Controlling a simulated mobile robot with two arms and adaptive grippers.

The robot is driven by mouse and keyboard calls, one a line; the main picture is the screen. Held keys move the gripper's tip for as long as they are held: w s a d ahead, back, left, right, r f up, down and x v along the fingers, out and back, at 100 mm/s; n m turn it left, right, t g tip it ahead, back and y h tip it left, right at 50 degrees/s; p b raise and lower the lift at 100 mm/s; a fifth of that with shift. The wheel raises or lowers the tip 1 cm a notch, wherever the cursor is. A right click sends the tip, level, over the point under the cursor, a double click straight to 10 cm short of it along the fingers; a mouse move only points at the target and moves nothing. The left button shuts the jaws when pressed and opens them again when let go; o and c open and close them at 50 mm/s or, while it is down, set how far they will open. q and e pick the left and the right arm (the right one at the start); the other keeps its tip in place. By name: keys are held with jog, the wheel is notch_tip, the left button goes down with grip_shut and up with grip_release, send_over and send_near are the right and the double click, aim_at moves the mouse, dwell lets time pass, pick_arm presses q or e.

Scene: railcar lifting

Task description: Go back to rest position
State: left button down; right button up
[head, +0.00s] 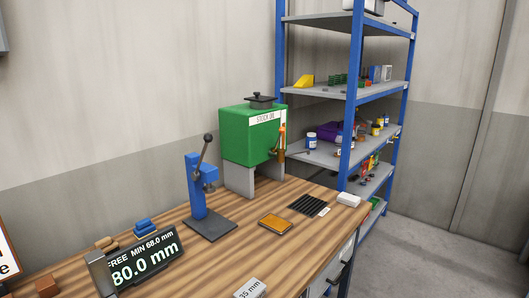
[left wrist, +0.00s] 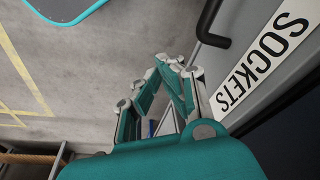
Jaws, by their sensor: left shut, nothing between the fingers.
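My left gripper (left wrist: 172,70) shows in the left wrist view, with its grey and teal fingers closed together and nothing between them. It is beside a grey front with a white label reading SOCKETS (left wrist: 268,62) and a dark handle (left wrist: 212,25). The gap between gripper and handle is hard to judge. Neither gripper shows in the head view, and my right gripper is in no view.
The wooden workbench (head: 160,266) holds a blue lever press (head: 197,187), a green box (head: 250,145), an 80.0 mm display (head: 145,262) and an orange tray (head: 275,224). A blue-framed shelf (head: 345,95) stands behind. Bare floor (head: 440,250) lies at right.

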pick_arm(q)
jog(key=s+a+f+g+b, duration=0.1)
jog(key=s+f, duration=0.3)
jog(key=f, duration=0.5)
jog(key=s+f, duration=0.4)
jog(key=f, duration=0.6)
jog(key=s+a+f, duration=0.2)
jog(key=s+f, duration=0.6)
jog(key=s, duration=0.3)
jog(key=shift+s+a+g+b, duration=0.15)
jog(key=shift+s+g+b, duration=0.05)
jog(key=shift+g+b, duration=0.2)
jog(key=shift+f, duration=0.1)
